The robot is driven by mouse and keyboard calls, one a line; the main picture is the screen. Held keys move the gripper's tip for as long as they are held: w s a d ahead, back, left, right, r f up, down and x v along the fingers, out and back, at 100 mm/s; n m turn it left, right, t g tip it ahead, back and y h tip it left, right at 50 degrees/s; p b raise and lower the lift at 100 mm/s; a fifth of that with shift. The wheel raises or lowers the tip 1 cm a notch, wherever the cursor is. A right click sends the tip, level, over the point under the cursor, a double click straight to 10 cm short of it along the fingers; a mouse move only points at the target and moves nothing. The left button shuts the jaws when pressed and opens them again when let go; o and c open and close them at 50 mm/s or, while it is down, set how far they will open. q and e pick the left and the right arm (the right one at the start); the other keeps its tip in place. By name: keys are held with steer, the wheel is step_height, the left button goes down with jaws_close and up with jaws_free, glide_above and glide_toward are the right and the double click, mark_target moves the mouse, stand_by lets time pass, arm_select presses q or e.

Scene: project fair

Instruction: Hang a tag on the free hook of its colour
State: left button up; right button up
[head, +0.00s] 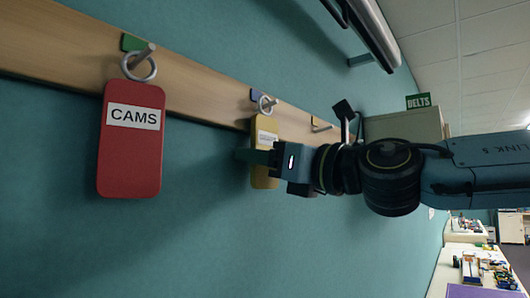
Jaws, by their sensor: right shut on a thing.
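A red tag (130,155) labelled CAMS hangs by its ring on the hook (145,52) with the green patch. A yellow tag (265,178) with a white label is farther along the rail. Its ring (266,104) is at the hook with the blue patch (255,95) and looks to be around its peg. My right gripper (257,157) comes in from the right and is shut on the yellow tag, hiding its middle. A bare hook (321,126) with a yellowish patch is farther along. My left gripper is not in view.
The wooden rail (60,50) runs along the teal wall (60,200). A grey cabinet (400,124) with a green BELTS sign (418,101) stands beyond the rail's far end. Tables (455,262) with models are at the lower right.

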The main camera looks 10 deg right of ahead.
steer(key=shift+s, duration=0.1)
steer(key=r+b+v, duration=0.1)
steer(key=v, duration=0.6)
steer(key=shift+s+d+r+b, duration=0.2)
steer(key=shift+r+b, duration=0.1)
steer(key=shift+b, duration=0.05)
stand_by(1.0)
stand_by(0.5)
